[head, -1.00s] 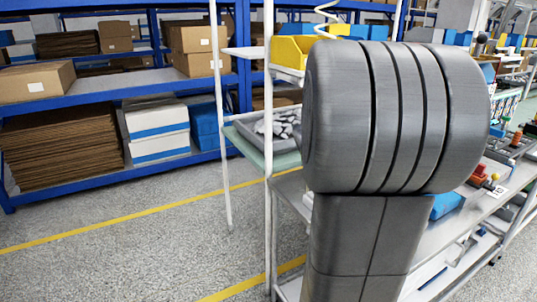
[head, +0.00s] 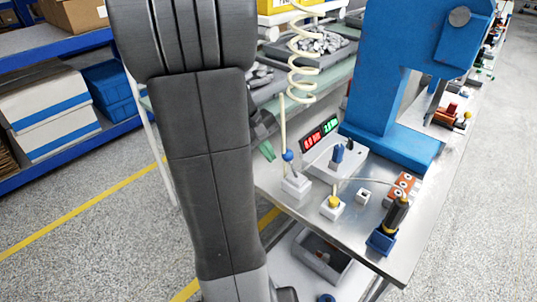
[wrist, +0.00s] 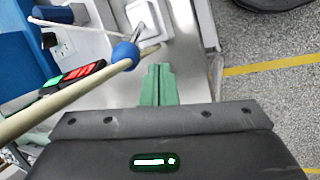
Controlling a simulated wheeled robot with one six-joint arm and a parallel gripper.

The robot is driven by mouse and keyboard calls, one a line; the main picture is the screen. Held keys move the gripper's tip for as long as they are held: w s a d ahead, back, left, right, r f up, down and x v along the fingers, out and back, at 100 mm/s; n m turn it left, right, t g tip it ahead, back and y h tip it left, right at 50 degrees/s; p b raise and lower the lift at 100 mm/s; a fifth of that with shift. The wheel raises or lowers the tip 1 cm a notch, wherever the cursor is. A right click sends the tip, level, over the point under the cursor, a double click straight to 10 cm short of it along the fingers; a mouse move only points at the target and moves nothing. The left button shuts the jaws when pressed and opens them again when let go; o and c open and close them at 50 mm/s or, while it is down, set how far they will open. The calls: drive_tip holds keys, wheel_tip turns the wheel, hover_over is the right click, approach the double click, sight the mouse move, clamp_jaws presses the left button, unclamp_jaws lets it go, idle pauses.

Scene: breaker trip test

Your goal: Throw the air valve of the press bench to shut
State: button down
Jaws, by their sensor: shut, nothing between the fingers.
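A lever with a blue ball knob (head: 288,155) stands on a small white base (head: 296,184) at the bench's left edge, below a coiled cream air hose (head: 303,55). It looks like the air valve; no label is readable. My gripper (head: 267,152) has green fingers, shut and empty, just left of the knob. In the wrist view the fingers (wrist: 158,68) point toward the white base (wrist: 150,18), with the blue knob (wrist: 124,54) up and left of them. A gap shows between fingers and knob there. Whether the cream rod joins the knob is unclear.
The blue press (head: 375,100) stands behind on the metal bench (head: 405,255). A yellow-knobbed switch (head: 333,203), a red and green display (head: 320,133), an orange block (head: 400,187) and a black-handled tool in a blue holder (head: 382,241) stand nearby. A grey bin (head: 322,258) sits below.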

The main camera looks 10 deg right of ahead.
drive_tip(key=shift+d+r, duration=0.1)
drive_tip(key=shift+d, duration=0.5)
drive_tip(key=shift+s+r, duration=0.1)
drive_tip(key=shift+s+d+r+t+y, duration=0.1)
drive_tip(key=shift+s+d+t+y, duration=0.1)
drive_tip(key=shift+t+y, duration=0.1)
